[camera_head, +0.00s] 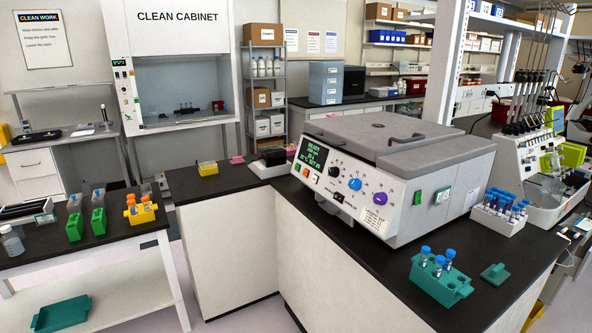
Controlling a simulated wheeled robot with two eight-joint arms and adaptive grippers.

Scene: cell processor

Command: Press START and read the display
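The cell processor (415,218) is a large light-grey machine on the black bench, with its grey lid (380,135) lying shut. Its display (312,154) is dark with green text on the left of the sloped front panel. The top line seems to read READY, and a lower line seems to show 20 °C and SET 20; the rest is too small. Below the display are small coloured buttons, one of them green (305,171). I cannot read which is START. The panel also has black, blue and purple knobs. Neither of my grippers is in view.
A teal tube rack (440,284) stands at the bench's front right, beside a small teal block (495,273). A white rack of blue-capped tubes (498,216) is right of the processor. A yellow box (208,168) is at the left. Bench space before the panel is clear.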

